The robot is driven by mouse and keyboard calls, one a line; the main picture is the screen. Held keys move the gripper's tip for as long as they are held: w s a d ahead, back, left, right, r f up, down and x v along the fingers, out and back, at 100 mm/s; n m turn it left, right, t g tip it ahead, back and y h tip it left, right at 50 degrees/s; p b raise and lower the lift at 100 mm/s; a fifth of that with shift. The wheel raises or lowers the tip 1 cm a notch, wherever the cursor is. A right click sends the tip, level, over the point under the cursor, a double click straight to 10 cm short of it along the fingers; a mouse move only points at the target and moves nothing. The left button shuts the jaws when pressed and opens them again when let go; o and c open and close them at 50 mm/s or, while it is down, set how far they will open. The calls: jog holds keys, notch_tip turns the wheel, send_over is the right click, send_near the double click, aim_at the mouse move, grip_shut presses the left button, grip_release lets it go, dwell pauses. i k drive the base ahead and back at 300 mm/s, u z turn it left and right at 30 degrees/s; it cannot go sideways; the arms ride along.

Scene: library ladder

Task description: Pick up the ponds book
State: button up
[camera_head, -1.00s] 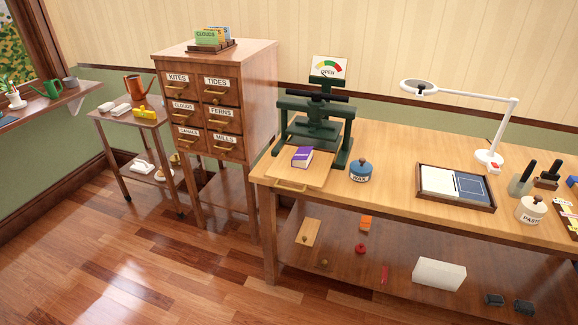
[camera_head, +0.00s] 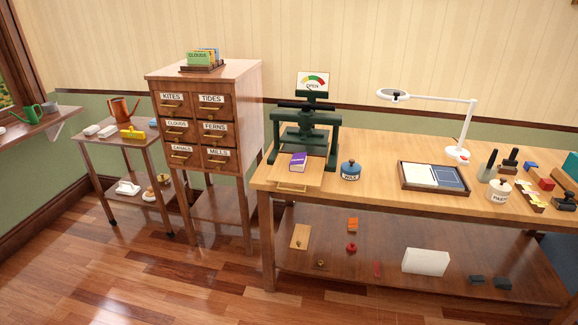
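No book in view can be read as ponds. A small purple book (camera_head: 299,161) with white page edges lies on the pale board in front of the green press (camera_head: 306,130) on the workbench; its title is too small to read. On top of the card cabinet, a wooden rack (camera_head: 203,68) holds several small upright books or cards; the front green one (camera_head: 199,58) reads CLOUDS, and those behind it are partly hidden. My gripper is not in view.
The wooden workbench (camera_head: 380,170) also bears a blue WAX jar (camera_head: 350,170), a tray (camera_head: 433,188), a white lamp (camera_head: 457,153) and a PASTE pot (camera_head: 498,191). The drawer cabinet (camera_head: 202,130) and a side table (camera_head: 120,139) stand left. The floor (camera_head: 170,285) in front is clear.

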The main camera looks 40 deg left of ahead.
aim_at(297, 164)
jog(key=k, duration=0.2)
jog(key=u, duration=2.8)
jog(key=k, duration=0.65)
jog(key=z, duration=0.2)
jog(key=i, duration=0.65)
jog(key=z, duration=0.05)
